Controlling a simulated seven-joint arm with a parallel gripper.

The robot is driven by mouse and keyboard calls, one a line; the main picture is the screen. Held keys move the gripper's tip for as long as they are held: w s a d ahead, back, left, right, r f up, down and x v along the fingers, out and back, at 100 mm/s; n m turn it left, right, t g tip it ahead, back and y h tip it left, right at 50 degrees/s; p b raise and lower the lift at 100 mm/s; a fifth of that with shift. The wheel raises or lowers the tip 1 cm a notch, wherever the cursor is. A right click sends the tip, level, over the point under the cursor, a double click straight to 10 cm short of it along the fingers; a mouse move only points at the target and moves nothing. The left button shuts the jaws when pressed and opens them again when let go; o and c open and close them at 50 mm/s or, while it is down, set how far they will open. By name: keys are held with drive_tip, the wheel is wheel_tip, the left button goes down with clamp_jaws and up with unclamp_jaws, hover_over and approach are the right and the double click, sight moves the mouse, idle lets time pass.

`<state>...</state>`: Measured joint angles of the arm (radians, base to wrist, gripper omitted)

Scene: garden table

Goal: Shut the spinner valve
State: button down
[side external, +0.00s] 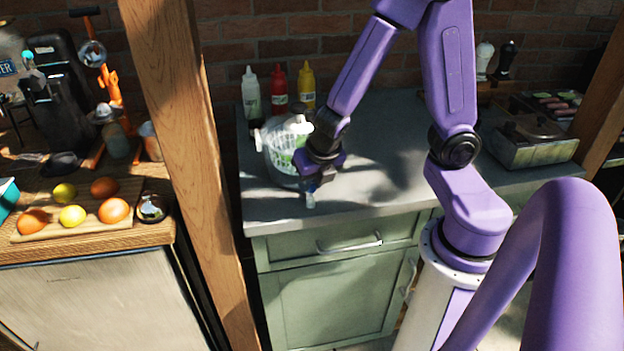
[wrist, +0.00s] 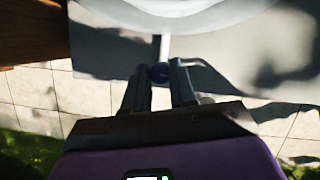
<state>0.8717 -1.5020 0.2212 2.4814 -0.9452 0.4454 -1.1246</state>
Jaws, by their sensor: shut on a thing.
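The spinner (side external: 278,155) is a white, basket-like vessel near the left end of the grey counter. Its curved white rim (wrist: 190,18) fills the top of the wrist view, with a pale spout (wrist: 165,46) sticking out. My gripper (side external: 312,180) is beside the spinner's front right, low over the counter edge.
White, red and yellow squeeze bottles (side external: 279,88) stand behind the spinner. A wooden post (side external: 180,140) rises to its left. The counter (side external: 380,155) right of my gripper is clear up to a metal-lidded box (side external: 530,140). A fruit board (side external: 80,210) lies on the left table.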

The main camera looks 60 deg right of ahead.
drive_tip(key=m+g+h, duration=0.1)
drive_tip(key=m, duration=0.3)
drive_tip(key=shift+w+a, duration=0.1)
drive_tip(key=shift+a, duration=0.05)
drive_tip(key=m+g+h, duration=0.1)
drive_tip(key=m, duration=0.3)
drive_tip(key=shift+w, duration=0.1)
drive_tip(key=m+g, duration=0.2)
drive_tip(key=m, duration=0.2)
drive_tip(key=shift+w, duration=0.1)
drive_tip(key=shift+w+m+g, duration=0.1)
drive_tip(key=shift+m+g, duration=0.6)
drive_tip(key=shift+m, duration=1.4)
drive_tip(key=c, duration=0.9)
unclamp_jaws()
drive_tip(key=shift+c, duration=0.2)
drive_tip(key=shift+r, duration=0.1)
